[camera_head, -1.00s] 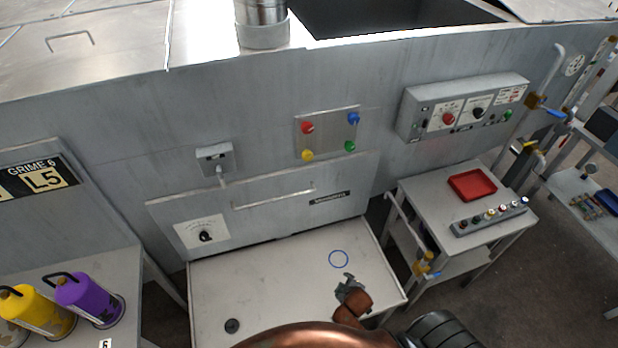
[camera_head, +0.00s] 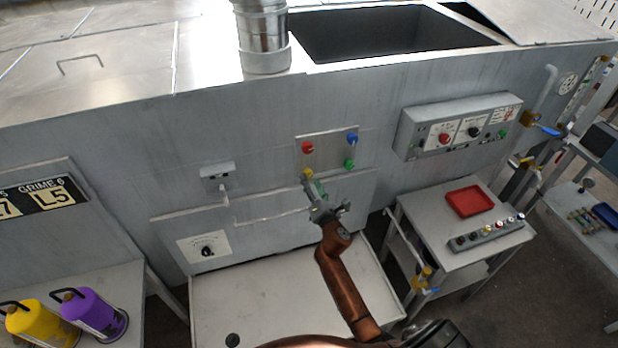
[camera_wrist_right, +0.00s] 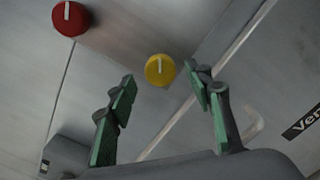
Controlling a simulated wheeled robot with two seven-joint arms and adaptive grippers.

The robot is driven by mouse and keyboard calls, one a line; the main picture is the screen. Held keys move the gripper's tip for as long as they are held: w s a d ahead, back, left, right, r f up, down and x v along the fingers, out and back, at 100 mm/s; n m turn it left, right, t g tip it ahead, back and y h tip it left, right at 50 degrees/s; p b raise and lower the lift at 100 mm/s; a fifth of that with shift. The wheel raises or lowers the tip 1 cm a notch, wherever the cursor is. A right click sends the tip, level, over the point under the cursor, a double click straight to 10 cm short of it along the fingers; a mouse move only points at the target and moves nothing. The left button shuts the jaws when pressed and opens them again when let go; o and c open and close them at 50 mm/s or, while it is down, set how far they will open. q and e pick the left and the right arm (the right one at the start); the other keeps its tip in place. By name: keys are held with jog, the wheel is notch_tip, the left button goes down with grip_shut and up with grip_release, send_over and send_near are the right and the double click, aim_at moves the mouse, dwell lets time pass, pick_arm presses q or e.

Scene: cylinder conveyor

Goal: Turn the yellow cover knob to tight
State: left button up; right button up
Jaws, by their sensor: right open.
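The yellow knob (camera_head: 308,173) is at the lower left of a square panel (camera_head: 325,146) with four coloured knobs on the grey machine front. In the right wrist view the yellow knob (camera_wrist_right: 160,70) is round with a white, nearly upright mark. My right gripper (camera_head: 318,192) is just below it, and its tips partly overlap the knob in the head view. In the right wrist view my right gripper (camera_wrist_right: 165,95) has its green-padded fingers spread wide. The knob shows between and beyond the fingertips, nearer the right finger, seemingly not touched. My left gripper is not in view.
A red knob (camera_head: 308,147), a blue knob (camera_head: 352,139) and a green knob (camera_head: 349,165) share the panel. A handled cover (camera_head: 270,230) lies below. A grey switch box (camera_head: 460,128) is to the right. A side table with a red tray (camera_head: 469,201) stands below it.

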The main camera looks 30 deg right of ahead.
aim_at(309, 176)
jog(key=shift+x, duration=1.6)
jog(key=shift+c, duration=0.2)
jog(key=c, duration=1.1)
